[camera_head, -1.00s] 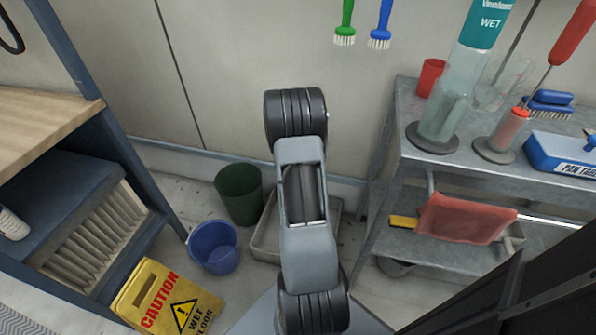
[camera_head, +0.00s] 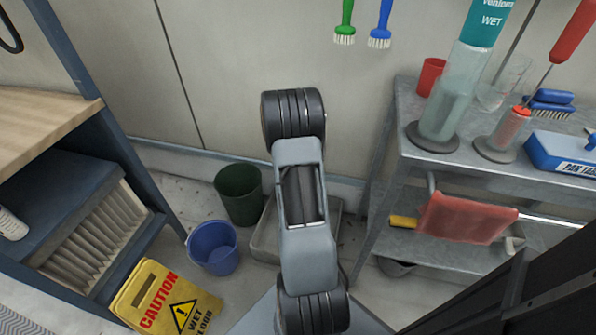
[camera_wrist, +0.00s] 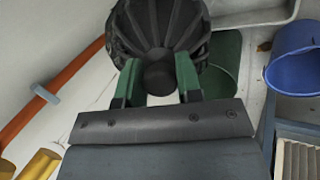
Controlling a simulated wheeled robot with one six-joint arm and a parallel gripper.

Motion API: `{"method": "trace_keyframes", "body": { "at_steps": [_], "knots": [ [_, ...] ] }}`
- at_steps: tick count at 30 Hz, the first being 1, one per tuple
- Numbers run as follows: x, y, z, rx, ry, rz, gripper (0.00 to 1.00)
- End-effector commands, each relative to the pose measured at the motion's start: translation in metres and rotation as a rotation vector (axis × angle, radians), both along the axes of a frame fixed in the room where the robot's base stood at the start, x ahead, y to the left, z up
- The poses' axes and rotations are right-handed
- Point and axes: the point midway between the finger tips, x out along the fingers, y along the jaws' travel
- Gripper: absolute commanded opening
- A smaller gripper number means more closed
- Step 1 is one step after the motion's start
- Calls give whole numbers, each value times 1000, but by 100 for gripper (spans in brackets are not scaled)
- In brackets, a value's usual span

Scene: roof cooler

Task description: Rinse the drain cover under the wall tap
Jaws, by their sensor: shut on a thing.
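In the wrist view my gripper (camera_wrist: 159,78) is shut on the drain cover (camera_wrist: 160,25), a black, domed, ribbed piece. The fingers hold it by a dark round stub, and its far part runs out of the top of the picture. A dark green bucket (camera_wrist: 228,62) shows behind the cover and the right finger; I cannot tell the gap between them. In the head view my arm hides the gripper and the cover. No wall tap can be made out in either view.
In the head view the green bucket (camera_head: 239,195), a blue bucket (camera_head: 213,247), a grey tray (camera_head: 267,238) and a yellow caution sign (camera_head: 166,297) are on the floor. A loaded metal trolley (camera_head: 405,178) stands right; a shelf unit (camera_head: 120,165) stands left. An orange pipe (camera_wrist: 55,88) shows in the wrist view.

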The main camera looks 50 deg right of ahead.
Motion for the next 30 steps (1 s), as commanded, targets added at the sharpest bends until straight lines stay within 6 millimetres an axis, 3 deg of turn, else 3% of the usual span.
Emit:
{"method": "trace_keyframes", "body": {
  "at_steps": [30],
  "knots": [
    [-35,68,-1,-1,-1,1,0]
  ]
}}
